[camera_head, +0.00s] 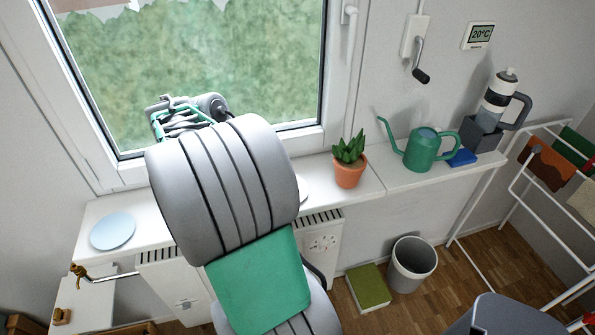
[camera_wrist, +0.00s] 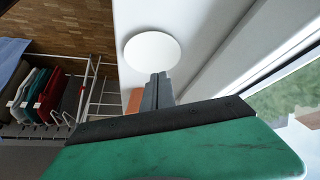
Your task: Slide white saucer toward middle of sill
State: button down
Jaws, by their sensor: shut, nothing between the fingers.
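The white saucer (camera_wrist: 152,50) shows as a plain round disc on the white sill in the wrist view. In the head view only a sliver of the saucer (camera_head: 303,189) shows at the right edge of my arm, left of the potted plant; the rest is hidden. My gripper (camera_wrist: 158,78) is shut and empty, its fingertips close to the saucer's edge in the picture. I cannot tell whether they touch it.
A pale blue plate (camera_head: 112,231) lies at the sill's left end. The window (camera_head: 240,60) is behind.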

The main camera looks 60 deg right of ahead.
jog(key=s+d+m, duration=0.1)
jog(key=s, duration=0.1)
jog(key=s+d+m+g, duration=0.1)
jog(key=s+d+m, duration=0.1)
jog(key=s+d+m+g, duration=0.1)
jog(key=s+d+m, duration=0.1)
jog(key=shift+s+d+f, duration=0.1)
jog(key=shift+s, duration=0.15)
jog(key=p+x, duration=0.1)
jog(key=x, duration=0.7)
jog(key=shift+s+f, duration=0.1)
jog(key=shift+s, duration=0.1)
jog(key=shift+w+a+f+p, duration=0.15)
jog(key=shift+w+a+p, duration=0.25)
jog(key=shift+w+a, duration=0.3)
jog(key=shift+w+a+f+p, duration=0.15)
jog(key=shift+w+a+p, duration=0.2)
jog(key=shift+w+a, duration=0.3)
